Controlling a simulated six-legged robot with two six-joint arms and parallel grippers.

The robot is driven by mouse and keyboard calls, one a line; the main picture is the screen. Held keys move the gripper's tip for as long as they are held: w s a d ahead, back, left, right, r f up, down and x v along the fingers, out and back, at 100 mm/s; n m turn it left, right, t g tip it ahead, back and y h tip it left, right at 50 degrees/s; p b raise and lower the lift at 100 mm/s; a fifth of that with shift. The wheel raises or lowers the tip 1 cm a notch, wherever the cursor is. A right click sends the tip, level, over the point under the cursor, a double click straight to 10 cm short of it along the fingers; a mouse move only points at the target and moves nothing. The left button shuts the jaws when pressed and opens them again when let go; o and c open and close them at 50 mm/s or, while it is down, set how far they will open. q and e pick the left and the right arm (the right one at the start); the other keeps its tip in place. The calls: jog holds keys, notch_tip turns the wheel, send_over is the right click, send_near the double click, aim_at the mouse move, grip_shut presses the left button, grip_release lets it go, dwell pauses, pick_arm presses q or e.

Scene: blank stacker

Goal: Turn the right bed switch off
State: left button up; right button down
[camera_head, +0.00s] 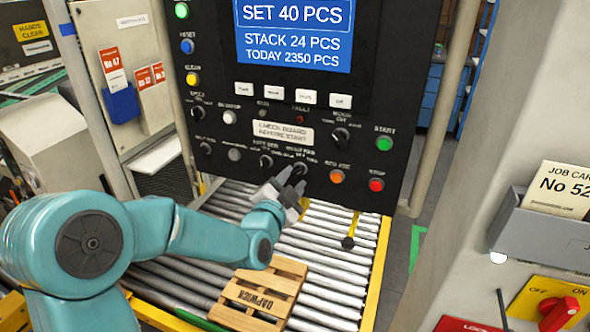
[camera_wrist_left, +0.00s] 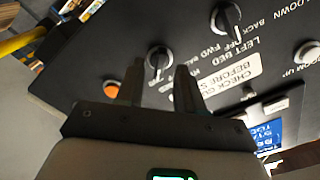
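The right bed switch (camera_head: 300,168) is a black rotary knob in the lower row of the dark control panel. It also shows in the left wrist view (camera_wrist_left: 157,61), its pointer bar roughly upright in that picture. My left gripper (camera_head: 287,184) reaches up to it from below left. In the left wrist view my left gripper (camera_wrist_left: 160,72) has its two fingers apart, one on each side of the knob. I cannot tell whether they touch it. The left bed switch (camera_head: 266,160) is the similar knob to its left. My right gripper is not in view.
An orange button (camera_head: 337,176) and a red stop button (camera_head: 376,184) sit right of the switch, with a green start button (camera_head: 384,143) above. Below the panel is a roller conveyor (camera_head: 335,245) with a wooden pallet (camera_head: 262,296). A job card holder (camera_head: 545,235) is at right.

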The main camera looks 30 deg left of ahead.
aim_at(298, 171)
pick_arm(q)
jog(key=shift+w+a+r, duration=0.1)
jog(key=shift+w+a, duration=0.05)
jog(key=shift+w, duration=0.5)
jog(key=shift+w+a, duration=0.15)
jog(key=shift+w, duration=0.5)
jog(key=shift+s, duration=0.1)
